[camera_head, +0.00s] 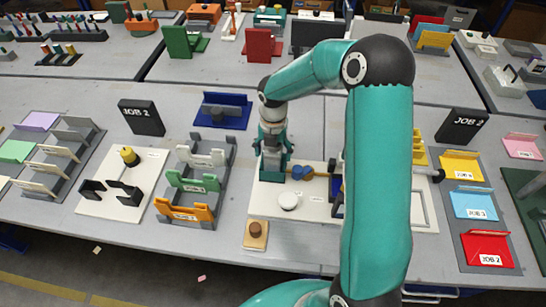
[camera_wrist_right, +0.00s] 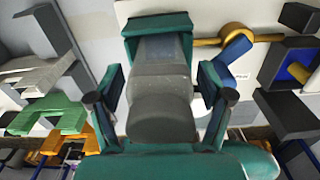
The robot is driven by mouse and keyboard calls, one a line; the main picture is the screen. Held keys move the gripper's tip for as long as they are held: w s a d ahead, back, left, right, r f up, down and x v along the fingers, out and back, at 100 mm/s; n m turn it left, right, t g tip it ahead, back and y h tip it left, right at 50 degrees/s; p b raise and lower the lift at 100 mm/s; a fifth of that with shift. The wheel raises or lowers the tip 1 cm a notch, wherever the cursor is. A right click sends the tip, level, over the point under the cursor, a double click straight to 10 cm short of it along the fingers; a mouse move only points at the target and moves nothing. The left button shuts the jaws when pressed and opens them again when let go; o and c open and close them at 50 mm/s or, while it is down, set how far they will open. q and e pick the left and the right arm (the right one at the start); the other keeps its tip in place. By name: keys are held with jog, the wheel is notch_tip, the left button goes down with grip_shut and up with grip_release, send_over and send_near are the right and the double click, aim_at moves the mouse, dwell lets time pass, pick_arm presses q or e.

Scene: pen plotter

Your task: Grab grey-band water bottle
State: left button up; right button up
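I cannot make out a grey-band water bottle for certain in either view. My right gripper (camera_head: 272,165) points down over the left end of a white fixture board (camera_head: 270,196). In the right wrist view its two fingers (camera_wrist_right: 160,92) stand apart, on either side of a dark grey rounded body. I cannot tell whether that body is part of my gripper or a held thing. A teal block-like part shows beyond it. The fingertips' contact is unclear. My left gripper is not in view.
A blue and yellow part (camera_head: 302,173) and a white round cap (camera_head: 288,201) are beside the gripper. My right arm hides the board's middle.

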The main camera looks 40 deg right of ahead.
jog(key=c, duration=0.9)
jog(key=shift+c, duration=0.2)
